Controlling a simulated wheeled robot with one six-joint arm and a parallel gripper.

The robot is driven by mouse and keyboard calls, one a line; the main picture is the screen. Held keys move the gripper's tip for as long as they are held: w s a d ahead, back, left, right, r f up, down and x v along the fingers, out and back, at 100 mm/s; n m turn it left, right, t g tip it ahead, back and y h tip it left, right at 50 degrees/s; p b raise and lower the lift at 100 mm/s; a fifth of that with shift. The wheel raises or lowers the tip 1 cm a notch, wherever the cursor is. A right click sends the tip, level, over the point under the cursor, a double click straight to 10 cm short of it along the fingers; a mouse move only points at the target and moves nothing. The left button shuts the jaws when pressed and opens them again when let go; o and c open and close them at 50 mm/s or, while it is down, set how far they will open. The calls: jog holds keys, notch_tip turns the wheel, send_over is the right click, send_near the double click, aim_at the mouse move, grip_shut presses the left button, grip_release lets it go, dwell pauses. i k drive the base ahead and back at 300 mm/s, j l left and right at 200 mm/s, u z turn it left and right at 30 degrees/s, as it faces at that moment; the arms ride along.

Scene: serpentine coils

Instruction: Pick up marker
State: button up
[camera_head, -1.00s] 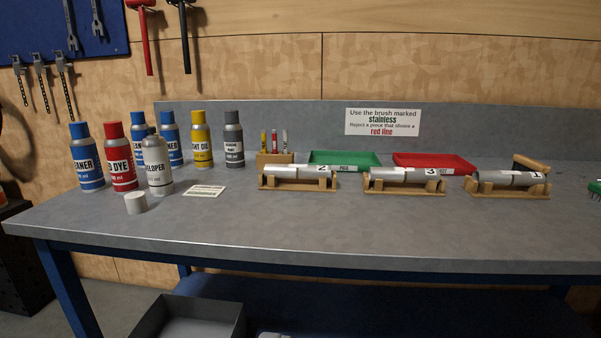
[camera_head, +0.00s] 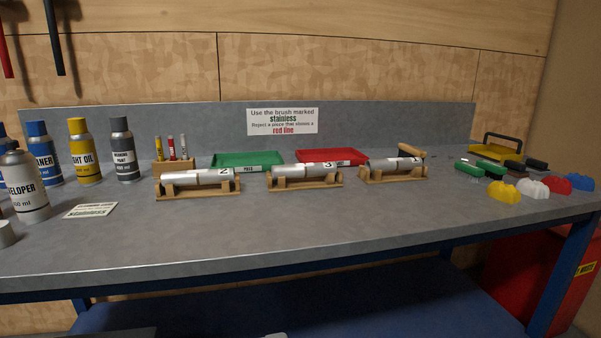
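Several thin upright markers stand in a small wooden holder (camera_head: 176,164) at the back of the bench, left of the green tray. A yellow marker (camera_head: 159,148) is on the left, a red marker (camera_head: 171,147) in the middle and a pale one (camera_head: 184,146) on the right. Their lower parts are hidden in the holder. The first metal cylinder's cradle stands just in front of the holder. My gripper does not show in this view.
Spray cans, including a grey can (camera_head: 124,150), stand left of the holder. Metal cylinders (camera_head: 305,171) lie on wooden cradles. Green (camera_head: 249,158) and red (camera_head: 330,156) trays are behind. Brushes and coloured blocks (camera_head: 533,187) lie right. The bench front (camera_head: 300,225) is clear.

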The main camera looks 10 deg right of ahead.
aim_at(170, 137)
jog(key=i+j, duration=0.35)
jog(key=j, duration=0.15)
jog(key=i+j, duration=0.4)
jog(key=j, duration=0.1)
